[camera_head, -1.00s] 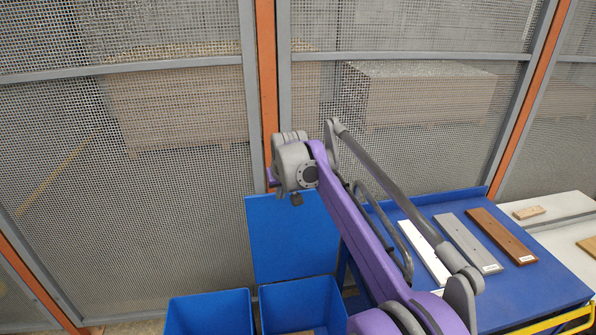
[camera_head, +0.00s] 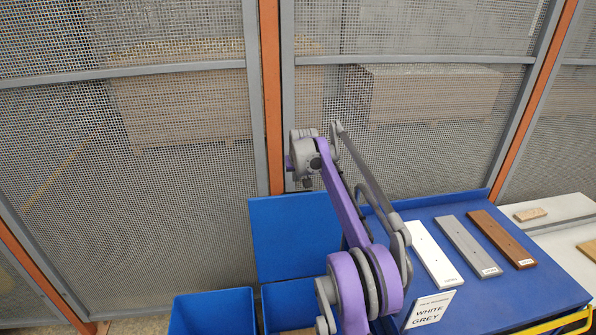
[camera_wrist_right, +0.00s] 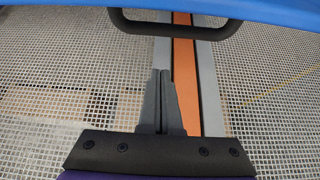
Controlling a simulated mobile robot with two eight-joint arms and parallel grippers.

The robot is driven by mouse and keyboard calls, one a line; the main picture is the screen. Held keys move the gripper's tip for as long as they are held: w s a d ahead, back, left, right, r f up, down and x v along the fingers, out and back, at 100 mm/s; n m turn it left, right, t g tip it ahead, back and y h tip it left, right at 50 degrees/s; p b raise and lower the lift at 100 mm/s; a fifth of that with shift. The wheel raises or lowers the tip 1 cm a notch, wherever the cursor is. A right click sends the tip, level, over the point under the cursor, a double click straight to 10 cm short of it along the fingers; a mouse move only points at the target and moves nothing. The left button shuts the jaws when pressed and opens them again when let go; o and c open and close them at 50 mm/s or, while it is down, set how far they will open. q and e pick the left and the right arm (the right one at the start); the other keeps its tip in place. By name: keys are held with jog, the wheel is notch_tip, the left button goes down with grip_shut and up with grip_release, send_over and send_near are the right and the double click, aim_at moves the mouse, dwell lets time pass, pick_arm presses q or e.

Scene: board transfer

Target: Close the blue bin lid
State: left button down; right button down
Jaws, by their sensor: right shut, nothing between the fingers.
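The blue bin lid (camera_head: 285,240) stands raised behind the right-hand blue bin (camera_head: 287,300), whose top is open. My right arm reaches across in front of the lid's right part and hides some of it. Its fingers cannot be made out in the head view. In the right wrist view my right gripper (camera_wrist_right: 161,74) is shut and empty, with its fingertips together. A blue edge (camera_wrist_right: 250,12) and a dark handle bar (camera_wrist_right: 175,27) lie beyond the fingertips, apart from them; I cannot tell whether they belong to the lid. My left gripper is not in view.
A second blue bin (camera_head: 212,312) is open on the left. A blue table (camera_head: 540,285) at right bears a white board (camera_head: 432,255), a grey board (camera_head: 468,245), a brown board (camera_head: 502,238) and a sign (camera_head: 429,310). A mesh fence (camera_head: 130,200) closes the back.

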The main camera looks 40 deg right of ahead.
jog(key=shift+s+a+f, duration=0.2)
jog(key=shift+s+a, duration=0.3)
jog(key=shift+s, duration=0.35)
jog(key=shift+s+a+f, duration=0.15)
jog(key=shift+s+a, duration=0.35)
jog(key=shift+s, duration=0.35)
